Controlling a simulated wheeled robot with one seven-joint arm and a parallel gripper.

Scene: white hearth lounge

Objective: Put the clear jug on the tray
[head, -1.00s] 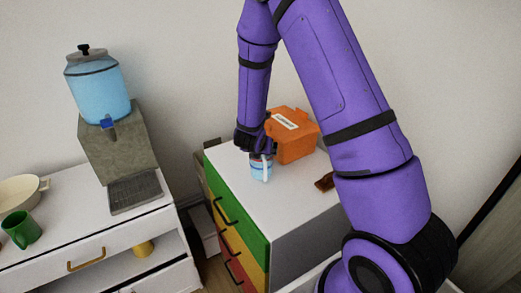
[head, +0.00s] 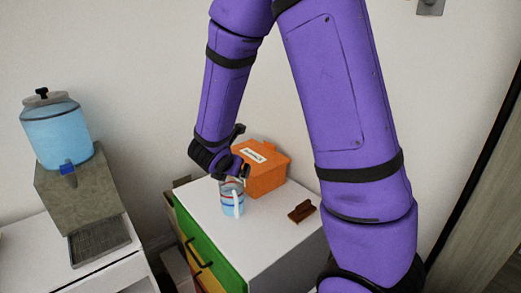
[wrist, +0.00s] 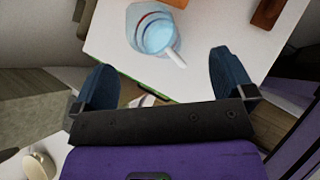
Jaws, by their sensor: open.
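The clear jug (head: 231,203), with bluish contents and a pale handle, stands upright on the white top of the drawer cabinet. My gripper (head: 232,172) is just above and behind it in the head view. In the wrist view the jug (wrist: 153,30) lies beyond the two dark fingertips, and my gripper (wrist: 165,78) is open with nothing between the fingers. A dark slatted tray (head: 99,241) sits at the foot of the water dispenser on the left; I cannot tell whether anything else counts as the tray.
An orange box (head: 262,172) with a label stands behind the jug. A small brown object (head: 302,211) lies to its right. The water dispenser (head: 62,130) stands on a separate white cabinet at left, with a gap between the cabinets. The cabinet top's front is clear.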

